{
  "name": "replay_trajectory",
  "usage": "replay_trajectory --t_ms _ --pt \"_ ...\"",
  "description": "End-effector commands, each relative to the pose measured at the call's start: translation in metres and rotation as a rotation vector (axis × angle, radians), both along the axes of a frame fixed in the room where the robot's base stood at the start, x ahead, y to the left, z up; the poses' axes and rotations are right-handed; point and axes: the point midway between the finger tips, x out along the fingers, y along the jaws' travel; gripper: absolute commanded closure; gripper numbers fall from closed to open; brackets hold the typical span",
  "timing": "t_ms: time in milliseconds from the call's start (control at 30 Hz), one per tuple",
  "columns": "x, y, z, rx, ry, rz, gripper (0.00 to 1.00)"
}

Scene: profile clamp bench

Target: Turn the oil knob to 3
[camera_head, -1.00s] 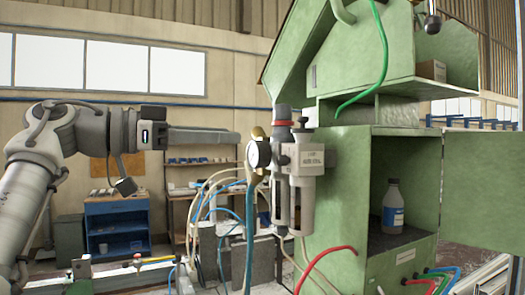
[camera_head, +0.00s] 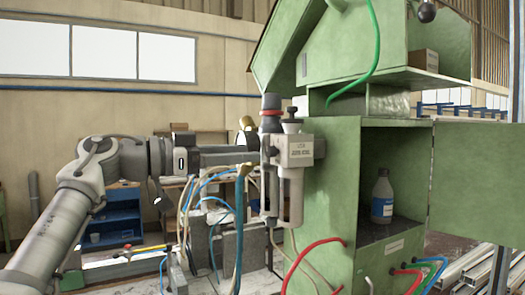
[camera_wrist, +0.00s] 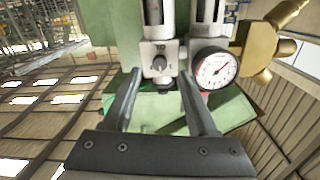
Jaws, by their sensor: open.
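The air unit (camera_head: 290,175) is pale grey with clear bowls and stands against the green cabinet's left side. Its top has a dark knob with a red ring (camera_head: 270,105) and a smaller dark knob (camera_head: 291,120). In the wrist view, which looks upside down, a small dark round knob (camera_wrist: 160,64) sits on the unit's pale face, with markings too small to read. My gripper (camera_wrist: 161,76) is open and empty, its fingers on either side of that knob. I cannot tell whether they touch it. In the head view my gripper's tips are hidden near the unit.
A round pressure gauge (camera_wrist: 213,70) and a brass fitting (camera_wrist: 268,40) are close beside my right finger in the wrist view. Hoses (camera_head: 238,225) hang left of the unit. The cabinet (camera_head: 330,200) holds a bottle (camera_head: 382,197).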

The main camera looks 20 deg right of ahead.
Motion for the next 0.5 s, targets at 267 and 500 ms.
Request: replay_trajectory --t_ms 267,500 --pt "0.007 -0.041 0.001 0.001 0.001 0.000 0.42" --pt "0.009 -0.049 0.000 0.000 0.001 0.000 0.42"
